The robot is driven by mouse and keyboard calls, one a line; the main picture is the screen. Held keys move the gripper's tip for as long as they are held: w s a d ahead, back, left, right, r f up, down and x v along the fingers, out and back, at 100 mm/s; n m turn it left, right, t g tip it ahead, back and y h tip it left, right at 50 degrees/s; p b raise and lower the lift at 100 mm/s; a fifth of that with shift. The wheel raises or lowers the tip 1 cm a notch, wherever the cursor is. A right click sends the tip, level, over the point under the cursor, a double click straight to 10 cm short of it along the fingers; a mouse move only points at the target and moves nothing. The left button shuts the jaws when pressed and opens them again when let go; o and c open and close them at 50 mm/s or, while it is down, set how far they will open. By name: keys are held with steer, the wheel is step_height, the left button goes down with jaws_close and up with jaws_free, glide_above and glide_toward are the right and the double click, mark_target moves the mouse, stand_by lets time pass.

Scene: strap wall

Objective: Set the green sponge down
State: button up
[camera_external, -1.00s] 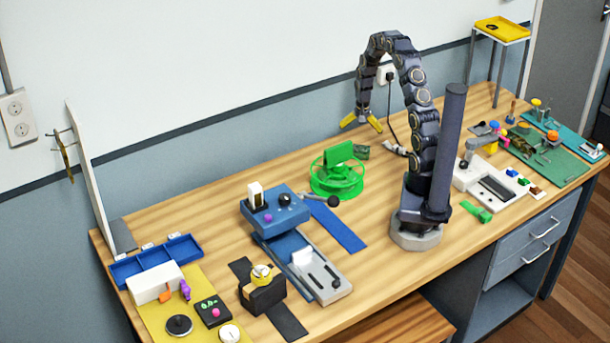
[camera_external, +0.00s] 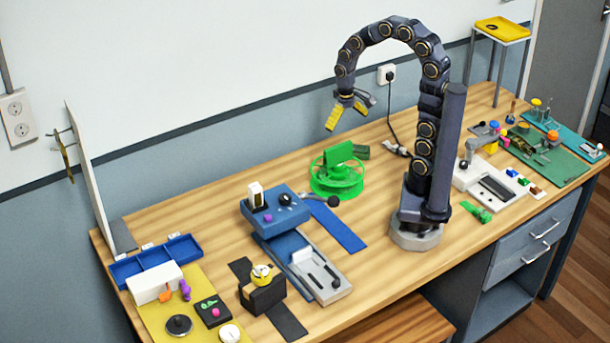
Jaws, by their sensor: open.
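My gripper (camera_external: 348,118) is open and empty, raised above the back of the workbench with its yellow finger pads pointing down. A small dark green block (camera_external: 361,152), which looks like the green sponge, rests on the bench just right of a bright green wheel-shaped holder (camera_external: 337,187). A green upright piece (camera_external: 338,153) stands on that holder; at this size I cannot tell for certain which of the two is the sponge. My gripper is above both and apart from them.
A blue device (camera_external: 274,213) with a black knob and a blue strip (camera_external: 338,228) lie left of my base. A blue divided tray (camera_external: 156,262) is at far left. A white panel (camera_external: 492,187) and green mat (camera_external: 548,157) are at right. A power cord hangs behind.

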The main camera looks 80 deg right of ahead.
steer(key=s+a+r+n, duration=0.4)
steer(key=s+a+n, duration=0.4)
steer(key=s+a, duration=0.3)
steer(key=shift+s+a+r+g+h, duration=0.3)
steer(key=shift+s+a+r+g, duration=0.1)
steer(key=shift+s, duration=0.15)
